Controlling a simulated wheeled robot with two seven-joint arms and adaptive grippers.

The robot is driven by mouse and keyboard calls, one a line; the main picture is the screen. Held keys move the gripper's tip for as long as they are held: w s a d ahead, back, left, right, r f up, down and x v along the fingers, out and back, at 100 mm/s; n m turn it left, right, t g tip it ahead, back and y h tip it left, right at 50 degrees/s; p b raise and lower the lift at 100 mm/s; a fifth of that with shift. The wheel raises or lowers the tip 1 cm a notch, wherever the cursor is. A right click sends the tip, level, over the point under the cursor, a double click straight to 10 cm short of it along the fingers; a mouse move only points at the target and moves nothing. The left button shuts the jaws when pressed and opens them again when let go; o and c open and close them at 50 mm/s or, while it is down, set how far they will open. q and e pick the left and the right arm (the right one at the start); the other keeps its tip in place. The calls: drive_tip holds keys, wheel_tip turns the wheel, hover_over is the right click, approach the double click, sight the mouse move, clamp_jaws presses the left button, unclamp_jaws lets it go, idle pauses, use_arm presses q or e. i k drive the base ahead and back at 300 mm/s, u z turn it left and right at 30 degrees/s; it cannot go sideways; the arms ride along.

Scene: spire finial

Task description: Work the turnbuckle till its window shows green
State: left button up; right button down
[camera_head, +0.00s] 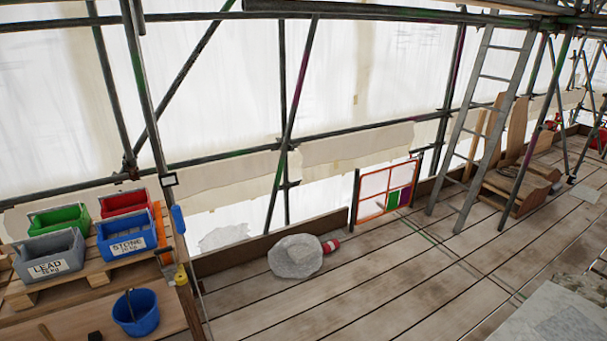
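I cannot pick out a turnbuckle or its window in the head view. Neither of my grippers shows in this view, so their place relative to any turnbuckle is hidden. An orange-framed panel (373,191) with pale, green and purple panes stands low against the sheeting, right of the middle; I cannot tell whether it has any link to the turnbuckle.
Red, green, blue and grey bins (127,245) stand on a wooden pallet at left, with a blue bucket (136,312) in front. A grey lump (295,257) and red object (331,246) lie on the planks. A ladder (485,120) leans at right. The middle planks are clear.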

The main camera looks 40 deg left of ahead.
sight(176, 211)
drive_tip(key=i, duration=1.9)
drive_tip(key=u, duration=0.75)
drive_tip(key=i, duration=1)
drive_tip(key=u, duration=1.65)
drive_tip(key=i, duration=0.85)
drive_tip(key=u, duration=0.55)
